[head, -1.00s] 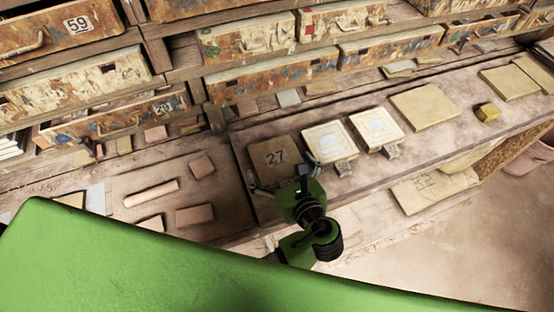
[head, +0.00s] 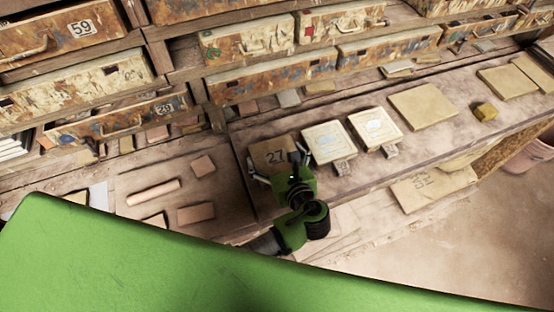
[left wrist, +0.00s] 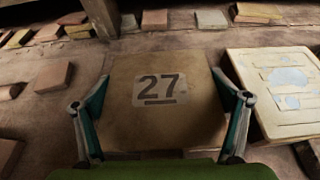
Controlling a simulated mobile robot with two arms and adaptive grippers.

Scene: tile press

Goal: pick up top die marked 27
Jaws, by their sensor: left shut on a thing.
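The top die marked 27 (head: 264,151) is a brown square plate lying on the wooden bench. In the left wrist view the die (left wrist: 150,118) fills the middle, its number facing up. My left gripper (head: 279,164) is at the die, with one finger against each side edge. The left wrist view shows the same fingers (left wrist: 160,76) shut on the die's left and right sides. The die's near part is hidden by the gripper in the head view. I cannot tell any gap between die and bench. My right gripper is not in view.
Two pale framed tiles with handles, the nearer (head: 326,142) and the farther (head: 376,128), lie just right of the die. A plain tan slab (head: 423,107) lies beyond. Small clay blocks (head: 195,213) lie at left. Drawers (head: 270,78) stand behind the bench.

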